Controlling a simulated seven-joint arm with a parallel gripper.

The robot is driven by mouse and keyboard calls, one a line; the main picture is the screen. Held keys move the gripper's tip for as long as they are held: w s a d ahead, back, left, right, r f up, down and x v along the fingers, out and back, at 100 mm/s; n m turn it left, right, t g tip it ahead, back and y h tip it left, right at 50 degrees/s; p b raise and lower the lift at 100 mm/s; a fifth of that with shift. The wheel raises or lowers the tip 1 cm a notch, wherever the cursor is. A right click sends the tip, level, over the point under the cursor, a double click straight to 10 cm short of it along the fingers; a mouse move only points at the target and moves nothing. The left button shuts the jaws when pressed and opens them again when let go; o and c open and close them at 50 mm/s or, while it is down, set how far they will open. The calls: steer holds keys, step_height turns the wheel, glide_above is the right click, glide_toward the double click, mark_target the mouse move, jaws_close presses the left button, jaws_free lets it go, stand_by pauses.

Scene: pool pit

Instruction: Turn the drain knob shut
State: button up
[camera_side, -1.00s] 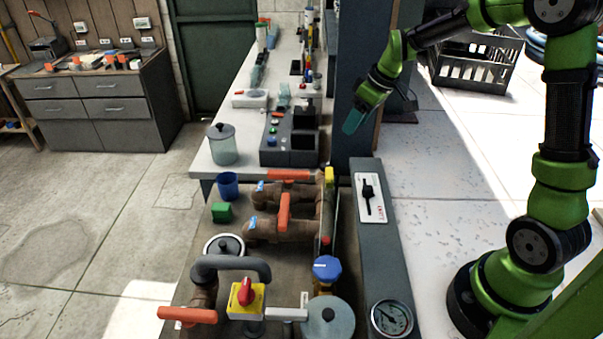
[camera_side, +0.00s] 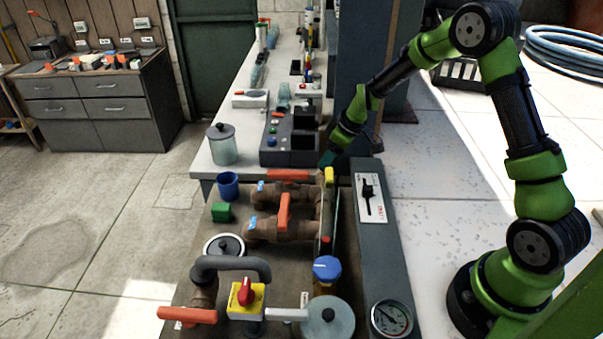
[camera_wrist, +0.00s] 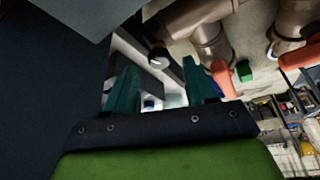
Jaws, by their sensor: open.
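Several controls sit on the pipe bench in the side view, and I cannot read which is marked as the drain. A blue round knob (camera_side: 326,268) with a white line stands at the front. A red knob (camera_side: 245,291) sits on a yellow plate to its left. A black lever switch (camera_side: 368,191) is on a white plate on the grey panel. My gripper (camera_side: 328,158) is low behind the pipes, beside the dark pillar, apart from these controls. In the wrist view its two teal fingers (camera_wrist: 160,82) are spread, with nothing held between them.
Brown pipes (camera_side: 285,229) with orange handles (camera_side: 284,211) fill the bench middle. A yellow-topped upright (camera_side: 328,177) is close to my gripper. A pressure gauge (camera_side: 391,319) is at the panel's front. A blue cup (camera_side: 228,185) and green block (camera_side: 221,212) stand left. Dark surfaces crowd the wrist view's left.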

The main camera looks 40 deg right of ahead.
steer(key=shift+x, duration=1.2)
jaws_close()
